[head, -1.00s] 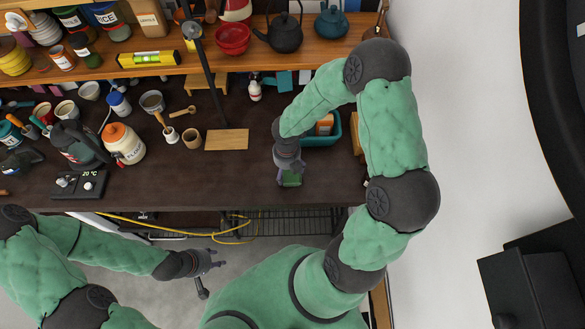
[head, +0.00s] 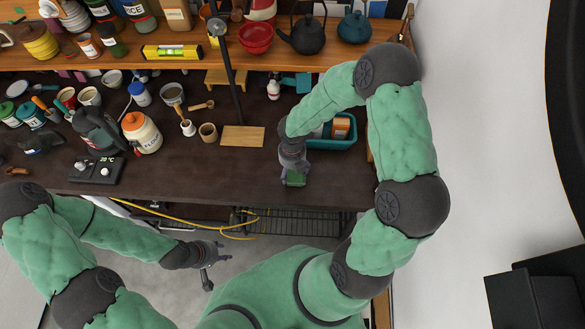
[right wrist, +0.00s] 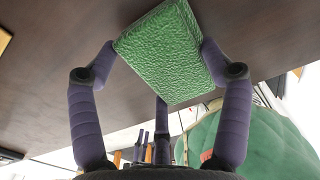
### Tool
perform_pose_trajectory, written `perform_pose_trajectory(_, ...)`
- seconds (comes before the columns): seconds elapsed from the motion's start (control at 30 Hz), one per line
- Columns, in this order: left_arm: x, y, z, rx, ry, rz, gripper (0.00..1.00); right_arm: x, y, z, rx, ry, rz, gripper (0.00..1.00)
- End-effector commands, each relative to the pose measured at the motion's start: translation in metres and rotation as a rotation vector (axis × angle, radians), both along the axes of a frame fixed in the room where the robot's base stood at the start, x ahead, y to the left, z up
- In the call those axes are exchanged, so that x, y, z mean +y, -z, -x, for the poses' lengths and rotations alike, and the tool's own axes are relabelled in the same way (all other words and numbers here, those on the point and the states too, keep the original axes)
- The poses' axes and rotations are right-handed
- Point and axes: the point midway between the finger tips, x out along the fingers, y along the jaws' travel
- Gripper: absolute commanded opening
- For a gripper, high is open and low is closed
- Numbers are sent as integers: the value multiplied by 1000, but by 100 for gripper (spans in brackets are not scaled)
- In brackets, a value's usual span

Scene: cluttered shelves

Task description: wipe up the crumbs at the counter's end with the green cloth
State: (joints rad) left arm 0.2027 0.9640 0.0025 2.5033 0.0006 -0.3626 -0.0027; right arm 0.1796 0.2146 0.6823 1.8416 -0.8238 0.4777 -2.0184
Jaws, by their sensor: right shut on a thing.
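The green cloth (head: 296,179) is a thick folded block near the counter's front edge, toward its right part. My right gripper (head: 294,168) is shut on it; in the right wrist view a finger lies against each side of the cloth (right wrist: 165,50). The cloth is close over the dark counter (head: 220,180), but I cannot tell whether it touches. My left gripper (head: 213,257) is empty below the counter's front edge, its fingers apart. I cannot make out crumbs in either view; my right arm hides part of the counter's right end.
A teal bin (head: 345,143) with small boxes stands behind my right gripper. A wooden board (head: 242,136), a flour jar (head: 141,131) and a hot plate (head: 96,170) are to the left. The counter left of the cloth is clear. A white wall (head: 480,150) is at right.

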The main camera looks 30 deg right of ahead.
Motion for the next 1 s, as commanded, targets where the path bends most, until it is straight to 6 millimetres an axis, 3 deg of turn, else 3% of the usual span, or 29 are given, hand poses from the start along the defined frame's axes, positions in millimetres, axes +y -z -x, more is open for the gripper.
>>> perform_pose_trajectory(0.63,0,-60,0,0,0,0,40,0,-60,-1,-2,1,0,42)
perform_pose_trajectory(1.0,0,-63,0,0,0,0,40,0,-63,0,-1,1,1,42)
